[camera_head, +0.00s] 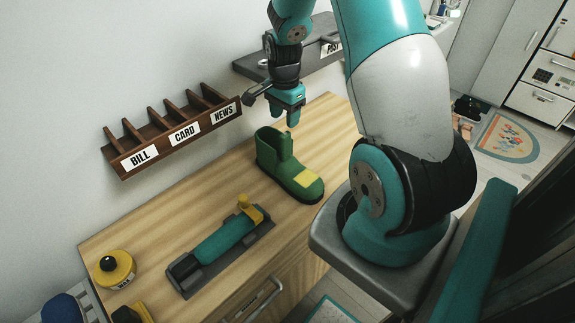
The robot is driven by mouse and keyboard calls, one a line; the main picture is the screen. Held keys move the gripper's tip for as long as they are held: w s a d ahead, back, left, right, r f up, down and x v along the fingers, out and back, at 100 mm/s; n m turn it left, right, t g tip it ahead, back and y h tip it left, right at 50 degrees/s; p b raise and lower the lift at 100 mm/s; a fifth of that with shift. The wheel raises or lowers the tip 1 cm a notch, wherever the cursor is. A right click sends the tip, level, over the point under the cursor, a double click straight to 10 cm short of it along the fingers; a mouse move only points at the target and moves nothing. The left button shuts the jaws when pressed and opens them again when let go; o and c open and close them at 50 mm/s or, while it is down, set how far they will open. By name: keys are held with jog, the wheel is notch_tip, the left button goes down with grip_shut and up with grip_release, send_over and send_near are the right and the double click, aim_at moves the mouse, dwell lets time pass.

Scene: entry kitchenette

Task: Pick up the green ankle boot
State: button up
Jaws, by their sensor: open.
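The green ankle boot (280,165) stands upright on the wooden cabinet top. It has a yellow patch over its toe and a dark sole, and its toe points to the lower right. My gripper (288,116) is open and points down just above the boot's shaft, near its opening. Nothing shows held in the gripper.
A wall rack (150,147) labelled BILL, CARD and NEWS hangs behind the cabinet top (150,225). A grey shelf (310,52) is behind my gripper. A teal tool-like object (226,235) on a dark base and a yellow round container (115,269) stand further left.

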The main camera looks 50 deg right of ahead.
aim_at(285, 133)
notch_tip(285, 133, down, 3)
jog(key=shift+f+p, duration=0.2)
jog(key=shift+p, duration=0.1)
jog(key=f, duration=0.1)
jog(key=f+p, duration=0.1)
jog(key=f, duration=0.1)
jog(key=f+p, duration=0.1)
jog(key=shift+s+a+f, duration=0.15)
jog(key=shift+s+a, duration=0.05)
jog(key=shift+s, duration=0.05)
jog(key=shift+f, duration=0.55)
grip_shut()
